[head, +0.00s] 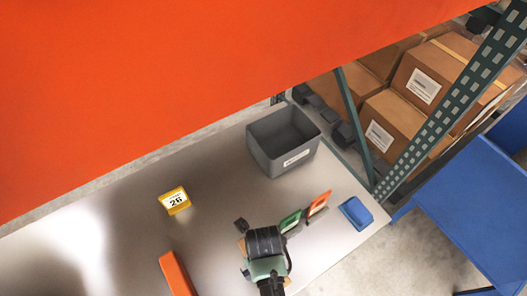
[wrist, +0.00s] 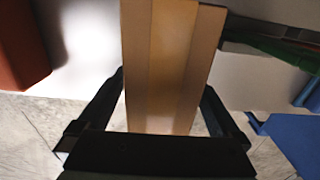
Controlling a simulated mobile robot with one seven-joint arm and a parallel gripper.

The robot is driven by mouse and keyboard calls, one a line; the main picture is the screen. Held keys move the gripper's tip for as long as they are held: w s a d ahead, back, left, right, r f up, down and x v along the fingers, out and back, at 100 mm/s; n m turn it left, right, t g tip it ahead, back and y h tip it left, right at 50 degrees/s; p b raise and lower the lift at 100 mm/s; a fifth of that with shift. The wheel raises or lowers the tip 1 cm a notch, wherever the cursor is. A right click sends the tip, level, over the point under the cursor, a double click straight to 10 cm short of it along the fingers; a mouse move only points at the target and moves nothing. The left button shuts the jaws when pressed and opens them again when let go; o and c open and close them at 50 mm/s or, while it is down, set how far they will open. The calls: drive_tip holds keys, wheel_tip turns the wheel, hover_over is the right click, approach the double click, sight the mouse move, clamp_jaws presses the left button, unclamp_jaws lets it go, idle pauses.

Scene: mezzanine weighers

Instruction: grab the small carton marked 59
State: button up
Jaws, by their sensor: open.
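No number 59 is readable in either view. A tan carton (wrist: 160,60) with a paler band stands between the fingers of my gripper (wrist: 163,92) in the wrist view. The fingers are open, one on each side of it; I cannot tell whether either touches it. In the head view my gripper and wrist (head: 264,245) cover most of this carton, and only a sliver of tan (head: 242,246) shows at the left. A yellow carton marked 26 (head: 175,201) lies farther back on the table, to the left.
An orange block (head: 177,273) lies left of my gripper. A green item (head: 291,222), an orange one (head: 319,204) and a blue one (head: 355,213) lie to its right. A grey bin (head: 259,151) stands behind. A large orange surface (head: 150,90) spans the top.

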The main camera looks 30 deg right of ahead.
drive_tip(key=shift+w+f, duration=0.15)
drive_tip(key=shift+f, duration=1.6)
clamp_jaws()
